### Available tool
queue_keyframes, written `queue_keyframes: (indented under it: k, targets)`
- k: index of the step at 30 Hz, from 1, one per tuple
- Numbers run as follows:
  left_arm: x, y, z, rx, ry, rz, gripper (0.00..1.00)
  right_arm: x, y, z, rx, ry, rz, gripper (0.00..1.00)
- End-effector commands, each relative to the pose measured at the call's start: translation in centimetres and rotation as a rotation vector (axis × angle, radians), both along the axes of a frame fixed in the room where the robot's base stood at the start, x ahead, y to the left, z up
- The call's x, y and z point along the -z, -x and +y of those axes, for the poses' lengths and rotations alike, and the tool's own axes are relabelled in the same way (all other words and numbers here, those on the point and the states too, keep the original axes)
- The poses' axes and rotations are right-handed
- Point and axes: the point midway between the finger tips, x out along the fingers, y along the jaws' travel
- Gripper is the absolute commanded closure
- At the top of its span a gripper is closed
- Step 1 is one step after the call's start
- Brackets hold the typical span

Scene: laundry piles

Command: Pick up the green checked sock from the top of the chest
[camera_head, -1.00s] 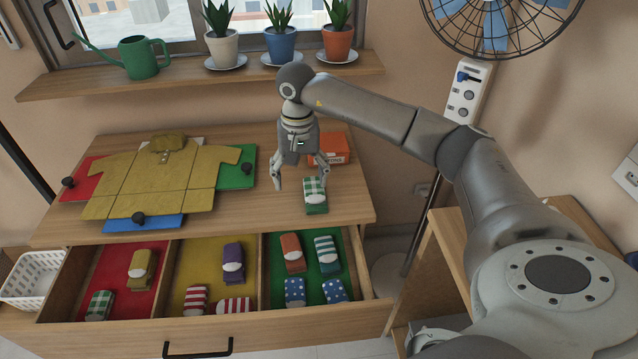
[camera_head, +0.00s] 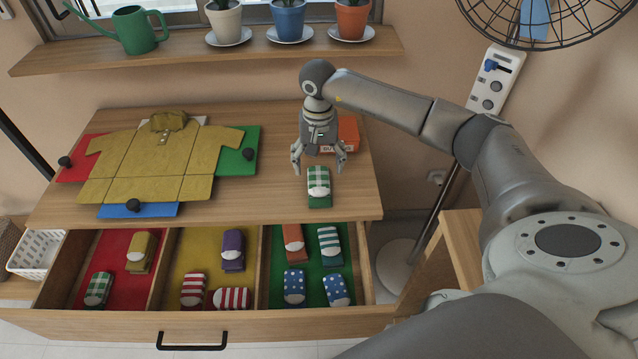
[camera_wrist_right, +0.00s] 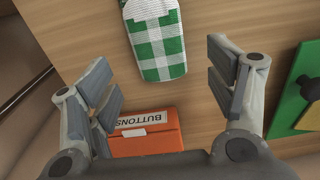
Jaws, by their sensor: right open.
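The green checked sock (camera_head: 319,185), green and white with a white patch, lies folded on the wooden chest top (camera_head: 270,195) near its right front. In the right wrist view the sock (camera_wrist_right: 157,45) lies at the top middle, beyond and between the fingertips. My right gripper (camera_head: 319,172) is open and empty, just behind and above the sock; its fingers also show spread in the right wrist view (camera_wrist_right: 165,80). I see no contact with the sock. My left gripper is not in view.
An orange box labelled BUTTONS (camera_head: 347,130) stands behind the gripper. A yellow shirt (camera_head: 150,160) lies on a coloured folding board to the left. The open drawer (camera_head: 255,322) below holds several folded socks. A plant shelf (camera_head: 180,60) is above, a fan (camera_head: 545,20) upper right.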

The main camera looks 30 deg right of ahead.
Motion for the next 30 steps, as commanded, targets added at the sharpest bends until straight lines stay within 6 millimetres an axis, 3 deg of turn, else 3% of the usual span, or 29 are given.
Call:
queue_keyframes:
  k: [8, 17, 26, 30]
  targets:
    - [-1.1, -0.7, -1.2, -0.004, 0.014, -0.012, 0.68, 3.8, 0.2, 0.2, 0.000, -0.002, 0.003, 0.23]
    - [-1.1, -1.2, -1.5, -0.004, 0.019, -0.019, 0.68, 4.3, 0.1, 0.1, -0.001, 0.001, -0.001, 0.23]
    - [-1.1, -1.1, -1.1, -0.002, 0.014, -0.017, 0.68, 4.3, 0.1, 0.1, -0.001, 0.000, 0.000, 0.62]
    - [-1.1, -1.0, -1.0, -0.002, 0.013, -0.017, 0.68, 4.3, 0.1, 0.1, -0.001, 0.000, 0.000, 0.63]
